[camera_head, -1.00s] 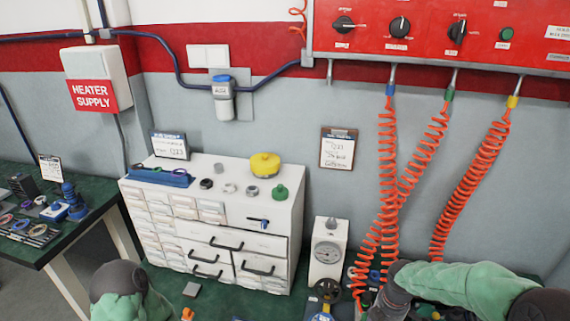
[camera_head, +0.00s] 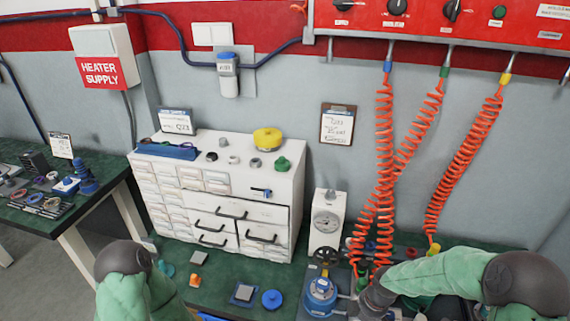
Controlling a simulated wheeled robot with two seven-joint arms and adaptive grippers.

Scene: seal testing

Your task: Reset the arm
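My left arm, in a green sleeve with a dark rounded joint, comes in at the bottom left of the head view. Its gripper is below the picture edge. My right arm, also green-sleeved, reaches in from the right. Its dark wrist end (camera_head: 377,298) is beside a blue round fixture (camera_head: 320,293) with a dark handwheel (camera_head: 326,257). The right gripper's fingers are not clear enough to tell open from shut. I cannot tell whether the wrist end touches the fixture.
A white drawer cabinet (camera_head: 168,206) stands at the back of the green bench (camera_head: 222,272). Coiled orange hoses (camera_head: 470,150) hang from the red panel (camera_head: 425,22) near my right arm. A white gauge box (camera_head: 327,222) and a blue disc (camera_head: 272,299) are on the bench. A side table (camera_head: 62,217) is at left.

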